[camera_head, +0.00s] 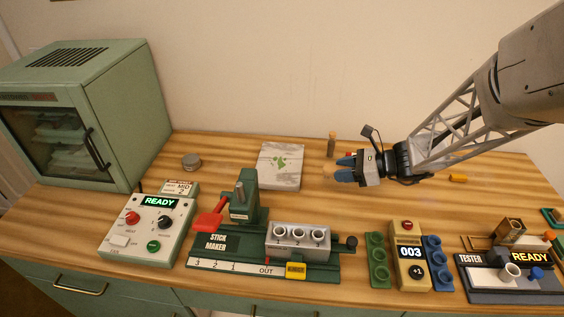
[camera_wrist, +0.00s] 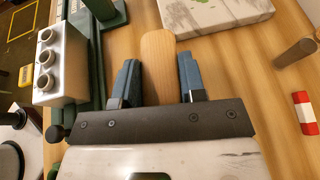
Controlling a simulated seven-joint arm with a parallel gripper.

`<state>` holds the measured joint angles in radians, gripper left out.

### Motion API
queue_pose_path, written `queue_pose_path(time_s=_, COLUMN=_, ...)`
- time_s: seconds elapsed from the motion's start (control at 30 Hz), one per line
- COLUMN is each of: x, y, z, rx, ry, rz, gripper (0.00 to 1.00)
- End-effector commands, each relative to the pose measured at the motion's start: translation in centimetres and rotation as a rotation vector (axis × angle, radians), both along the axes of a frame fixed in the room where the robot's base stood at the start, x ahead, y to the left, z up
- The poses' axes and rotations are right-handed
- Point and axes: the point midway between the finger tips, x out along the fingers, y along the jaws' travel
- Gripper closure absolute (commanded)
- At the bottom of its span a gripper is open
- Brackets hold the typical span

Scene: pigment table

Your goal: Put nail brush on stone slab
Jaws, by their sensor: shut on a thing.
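The nail brush (camera_wrist: 158,52) is a light wooden, rounded piece between my two blue fingers in the wrist view. In the head view, a small part of it shows at the fingertips (camera_head: 329,172). My gripper (camera_head: 344,169) is shut on it, to the right of the stone slab. The stone slab (camera_head: 281,178) is a grey-white marbled block with a green stain on top, lying toward the back of the table. Its near part also shows at the top of the wrist view (camera_wrist: 228,17). The brush is apart from the slab. Its underside is hidden.
A green stick maker (camera_head: 218,248) with a silver mould (camera_head: 298,246) stands in front of the slab. A brown cylinder (camera_head: 331,144) stands behind my gripper. A round grey tin (camera_head: 191,161) sits left of the slab. A counter (camera_head: 409,270) and tester (camera_head: 495,285) stand front right.

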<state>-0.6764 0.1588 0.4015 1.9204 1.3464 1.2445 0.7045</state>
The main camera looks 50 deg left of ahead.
Motion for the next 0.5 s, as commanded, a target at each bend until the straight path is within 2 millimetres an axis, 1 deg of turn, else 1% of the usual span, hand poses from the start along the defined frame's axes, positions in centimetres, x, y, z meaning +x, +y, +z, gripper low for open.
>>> queue_pose_path(time_s=0.03, x=-1.1, y=0.9, z=-0.1, rx=0.0, ry=0.0, rz=0.016, gripper=0.85)
queue_pose_path(time_s=0.2, x=-4.5, y=3.3, z=-0.4, rx=0.001, ry=0.001, rz=0.058, gripper=0.85)
queue_pose_path(time_s=0.4, x=-8.2, y=5.7, z=-0.8, rx=0.0, ry=0.0, rz=0.103, gripper=0.85)
queue_pose_path(time_s=0.5, x=-9.6, y=6.5, z=-1.0, rx=0.0, ry=0.0, rz=0.12, gripper=0.85)
